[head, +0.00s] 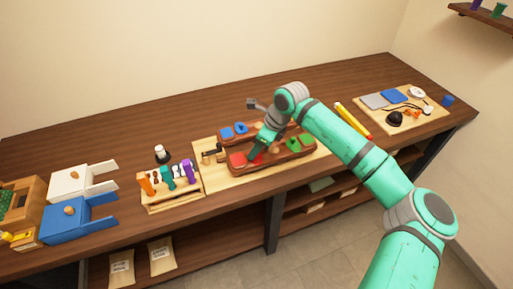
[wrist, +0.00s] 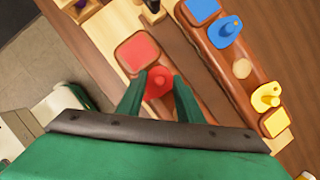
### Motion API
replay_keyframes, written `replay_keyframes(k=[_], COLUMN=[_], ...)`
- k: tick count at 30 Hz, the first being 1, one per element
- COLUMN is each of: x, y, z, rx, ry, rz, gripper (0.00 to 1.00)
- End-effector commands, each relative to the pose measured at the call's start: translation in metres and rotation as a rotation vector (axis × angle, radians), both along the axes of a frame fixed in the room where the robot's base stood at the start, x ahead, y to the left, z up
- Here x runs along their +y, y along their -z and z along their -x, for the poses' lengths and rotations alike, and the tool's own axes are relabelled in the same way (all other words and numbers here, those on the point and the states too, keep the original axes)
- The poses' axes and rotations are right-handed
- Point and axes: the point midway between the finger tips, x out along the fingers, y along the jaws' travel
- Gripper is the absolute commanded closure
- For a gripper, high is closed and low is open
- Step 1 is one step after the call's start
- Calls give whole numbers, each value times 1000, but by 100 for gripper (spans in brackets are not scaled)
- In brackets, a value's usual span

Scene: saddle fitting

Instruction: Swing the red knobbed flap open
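The red knobbed flap (wrist: 158,82) lies on the near brown bar, next to a red square (wrist: 138,52). In the head view the red square (head: 237,158) shows at the bar's left end, and the flap (head: 257,154) is partly hidden by my gripper. My gripper (wrist: 160,77) is over the flap, one green finger on each side of it. The fingers stand apart with the red knob between them. I cannot tell whether they touch it.
A second brown bar behind carries a blue flap (wrist: 225,30) and a yellow flap (wrist: 266,96). A green square (head: 307,139) is at the near bar's right end. A tool rack (head: 170,190) and blue box (head: 75,220) stand left; a board (head: 400,107) lies right.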

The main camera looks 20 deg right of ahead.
Motion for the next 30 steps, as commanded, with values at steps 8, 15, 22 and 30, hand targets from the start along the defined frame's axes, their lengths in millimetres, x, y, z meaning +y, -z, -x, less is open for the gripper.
replay_keyframes(k=[8, 15, 22, 30], x=[0, -1, -4, -9], y=[0, 0, 0, -1], z=[0, 0, 1, 4], rx=[0, 0, -1, -1], ry=[0, 14, 106, 325], rz=[0, 0, 2, 3], gripper=[100, 100, 100, 100])
